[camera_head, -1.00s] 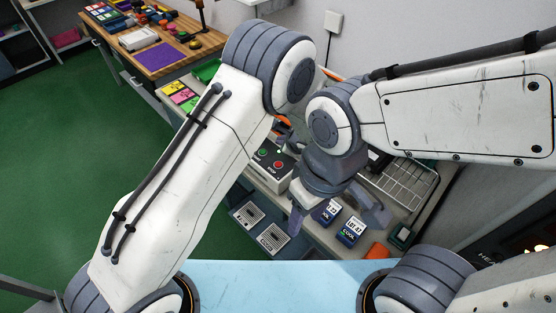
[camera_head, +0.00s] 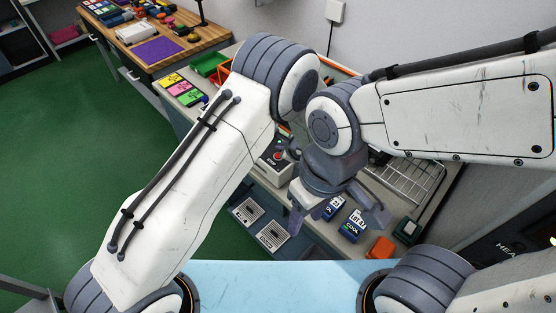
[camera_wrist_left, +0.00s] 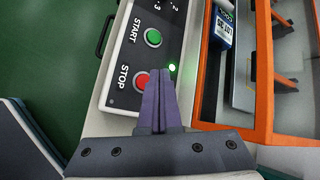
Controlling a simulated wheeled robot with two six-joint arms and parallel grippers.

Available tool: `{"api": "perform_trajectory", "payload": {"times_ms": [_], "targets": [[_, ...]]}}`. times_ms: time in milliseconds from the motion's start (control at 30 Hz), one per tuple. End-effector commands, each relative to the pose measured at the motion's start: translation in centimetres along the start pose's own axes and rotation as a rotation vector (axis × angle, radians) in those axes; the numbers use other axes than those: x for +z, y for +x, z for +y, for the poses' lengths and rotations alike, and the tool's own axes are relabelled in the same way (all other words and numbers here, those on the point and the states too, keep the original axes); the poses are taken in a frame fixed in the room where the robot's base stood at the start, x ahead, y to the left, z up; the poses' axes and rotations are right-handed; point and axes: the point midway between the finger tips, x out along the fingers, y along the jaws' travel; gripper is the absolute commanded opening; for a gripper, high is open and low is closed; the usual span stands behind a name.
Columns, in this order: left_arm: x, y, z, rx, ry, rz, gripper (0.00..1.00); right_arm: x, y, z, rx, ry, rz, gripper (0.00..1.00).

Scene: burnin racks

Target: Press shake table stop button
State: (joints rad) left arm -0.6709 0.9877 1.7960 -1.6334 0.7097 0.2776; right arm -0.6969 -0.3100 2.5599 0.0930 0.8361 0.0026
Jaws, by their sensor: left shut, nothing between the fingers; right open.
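A dark control panel with white edges (camera_wrist_left: 125,92) fills the middle of the left wrist view. It carries a red STOP button (camera_wrist_left: 141,84), a green START button (camera_wrist_left: 153,37) and a lit green lamp (camera_wrist_left: 172,68). My left gripper (camera_wrist_left: 161,80) is shut and empty, its fingertips over the panel right beside the red button and partly overlapping its edge. I cannot tell whether they touch. In the head view, the control box (camera_head: 271,171) is partly hidden by my left arm. My right gripper (camera_head: 335,213) is open and empty, in front of the bench.
An orange-framed case (camera_wrist_left: 264,80) stands right of the panel in the wrist view. In the head view, a wire rack (camera_head: 415,180), blue labelled boxes (camera_head: 352,226) and an orange block (camera_head: 380,248) sit on the bench to the right. A wooden table (camera_head: 185,52) stands at the back left.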

Motion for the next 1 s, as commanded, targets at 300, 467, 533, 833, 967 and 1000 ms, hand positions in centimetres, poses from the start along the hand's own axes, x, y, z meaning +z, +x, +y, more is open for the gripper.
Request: {"api": "perform_trajectory", "payload": {"times_ms": [300,467,533,833,967,1000], "targets": [[-0.73,1.01,0.77,0.001,0.000,0.000,0.00,0.09,1.64,0.12,0.000,-0.001,0.000,0.50],[-0.70,0.97,0.76,0.001,0.000,0.000,0.00,0.09,1.59,0.12,0.000,-0.001,0.000,0.50],[-0.70,0.97,0.76,0.001,0.000,0.000,0.00,0.09,1.59,0.12,0.000,-0.001,0.000,0.50],[-0.70,0.98,0.76,0.001,0.000,0.000,0.00,0.08,1.59,0.11,0.000,-0.001,0.000,0.50],[-0.70,0.98,0.77,0.001,0.000,0.000,0.00,0.09,1.59,0.12,0.000,-0.001,0.000,0.50],[-0.70,0.98,0.77,0.001,0.000,0.000,0.00,0.09,1.59,0.12,0.000,-0.001,0.000,0.50]]}}
